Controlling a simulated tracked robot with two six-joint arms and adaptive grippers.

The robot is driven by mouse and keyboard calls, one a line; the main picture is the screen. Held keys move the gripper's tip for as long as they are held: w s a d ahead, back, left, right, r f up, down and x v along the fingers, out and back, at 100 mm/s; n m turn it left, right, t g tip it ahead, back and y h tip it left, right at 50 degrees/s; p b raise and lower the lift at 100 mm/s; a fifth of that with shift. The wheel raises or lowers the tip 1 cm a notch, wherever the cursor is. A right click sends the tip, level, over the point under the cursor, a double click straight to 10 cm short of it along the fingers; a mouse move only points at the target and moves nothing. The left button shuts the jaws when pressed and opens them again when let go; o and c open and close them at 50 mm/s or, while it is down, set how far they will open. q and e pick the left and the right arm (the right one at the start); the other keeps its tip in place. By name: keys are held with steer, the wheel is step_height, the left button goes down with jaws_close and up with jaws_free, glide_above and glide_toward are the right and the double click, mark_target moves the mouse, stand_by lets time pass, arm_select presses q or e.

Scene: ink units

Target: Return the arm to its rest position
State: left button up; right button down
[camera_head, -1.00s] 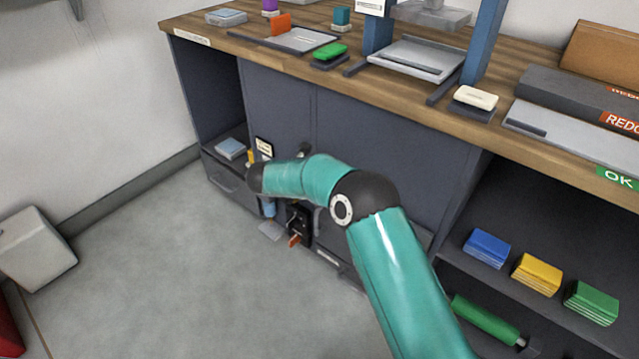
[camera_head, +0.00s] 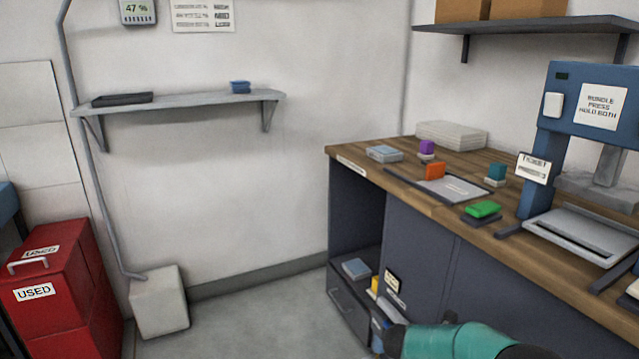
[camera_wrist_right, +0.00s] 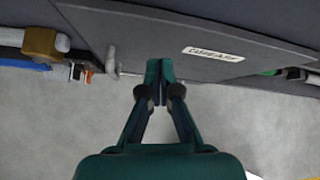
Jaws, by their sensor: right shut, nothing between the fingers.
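My right arm (camera_head: 455,342), teal with a dark joint, comes in at the bottom right of the head view, low in front of the bench cabinet. Its gripper is below that picture. In the right wrist view my right gripper (camera_wrist_right: 159,77) has its fingertips together with nothing between them. The fingers point at the dark cabinet front (camera_wrist_right: 135,35), which carries a white label (camera_wrist_right: 213,54). I cannot tell how far they are from it. My left gripper is in neither view.
A wooden-topped bench (camera_head: 420,195) holds a blue press (camera_head: 560,130), a green block (camera_head: 483,209) and an orange block (camera_head: 435,171). Red USED bins (camera_head: 60,280) and a pale box (camera_head: 158,302) stand left. A brass-coloured part (camera_wrist_right: 45,43) and orange piece (camera_wrist_right: 88,76) lie left of the fingers.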

steer(key=s+a+f+n+t+y, duration=0.1)
steer(key=s+a+f+n+y, duration=0.1)
steer(key=s+f+n, duration=0.6)
steer(key=s+a+f+n+t+y, duration=0.1)
steer(key=s+f+n+t+y, duration=0.1)
steer(key=f+n, duration=0.65)
steer(key=s+a+n+g+y, duration=0.35)
steer(key=s+a+n, duration=0.45)
steer(key=s+n, duration=0.45)
steer(key=s+a+n+g+y, duration=0.2)
steer(key=s+a+n+y, duration=0.3)
steer(key=s+a+n, duration=0.7)
steer(key=w+d+r+n+p, duration=0.1)
steer(key=r+p, duration=1.2)
steer(key=w+d+r+n+p, duration=0.2)
steer(key=r+p, duration=1.1)
steer(key=p, duration=0.1)
steer(key=shift+w+d+n, duration=0.2)
steer(key=shift+d+n, duration=0.05)
steer(key=shift+n, duration=0.05)
